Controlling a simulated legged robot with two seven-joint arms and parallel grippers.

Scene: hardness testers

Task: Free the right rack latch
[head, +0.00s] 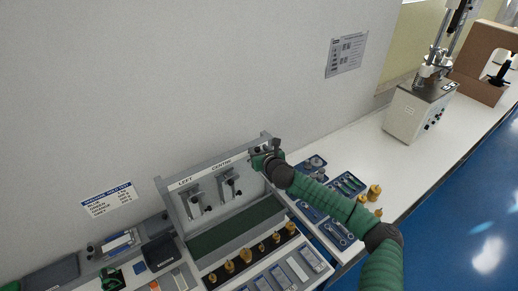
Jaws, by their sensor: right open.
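The rack (220,177) is a grey upright panel against the wall, with a white strip lettered LEFT and CENTRE. The left latch (194,203) and the centre latch (230,185) are metal fittings on its face. My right gripper (261,161) is open at the rack's right end, by the top edge. The right latch and its label are hidden behind my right gripper and arm, so I cannot tell whether the jaws are around it or touch it. A green and black piece at the lower left looks like my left gripper (111,279); its jaws are unclear.
Below the rack are a green strip (236,228) and a black row of several brass pieces (246,256). Blue trays (345,184) of small parts lie to the right. A hardness tester (419,110) stands farther right. The white bench between them is clear.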

